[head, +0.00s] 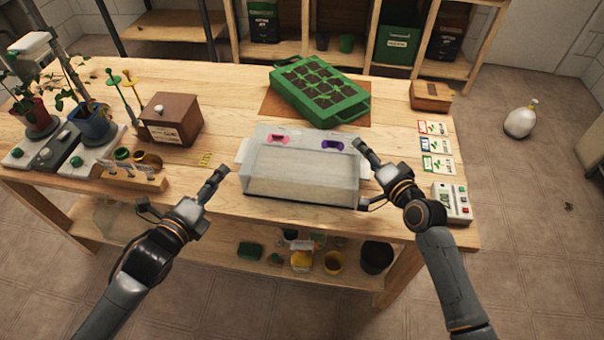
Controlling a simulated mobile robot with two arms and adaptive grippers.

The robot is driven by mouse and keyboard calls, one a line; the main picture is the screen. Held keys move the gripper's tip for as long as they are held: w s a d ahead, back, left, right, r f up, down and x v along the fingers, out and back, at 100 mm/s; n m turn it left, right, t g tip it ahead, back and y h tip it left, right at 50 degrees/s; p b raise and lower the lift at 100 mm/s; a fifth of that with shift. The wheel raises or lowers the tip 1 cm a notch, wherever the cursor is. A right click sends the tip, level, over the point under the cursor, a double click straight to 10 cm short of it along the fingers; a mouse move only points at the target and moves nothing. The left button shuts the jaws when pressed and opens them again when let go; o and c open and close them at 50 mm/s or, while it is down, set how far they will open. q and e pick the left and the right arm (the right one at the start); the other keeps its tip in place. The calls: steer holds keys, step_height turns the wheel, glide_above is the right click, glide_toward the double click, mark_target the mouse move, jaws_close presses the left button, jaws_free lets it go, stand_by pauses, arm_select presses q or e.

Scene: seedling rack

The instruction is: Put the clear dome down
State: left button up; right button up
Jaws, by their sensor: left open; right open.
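The clear dome (300,178) is a see-through, box-shaped cover near the front edge of the wooden table (230,90). It appears to rest on the tabletop. A pink piece and a purple piece show on its top part. My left gripper (205,190) is open and empty, to the left of the dome and apart from it. My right gripper (368,178) is open at the dome's right end, close to its side tab; I cannot tell whether it touches. The green seedling tray (362,112) with dark soil cells stands behind the dome on a brown mat (275,104), uncovered.
A brown box (172,120), a wooden tool holder (130,178) and potted plants (92,122) stand on the left. Seed packets (436,146), a control box (452,202) and a small wooden box (431,95) line the right side. Bare wood lies between the brown box and the dome.

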steer(key=v, duration=1.2)
steer(key=shift+s+f, duration=0.1)
steer(key=shift+f, duration=0.05)
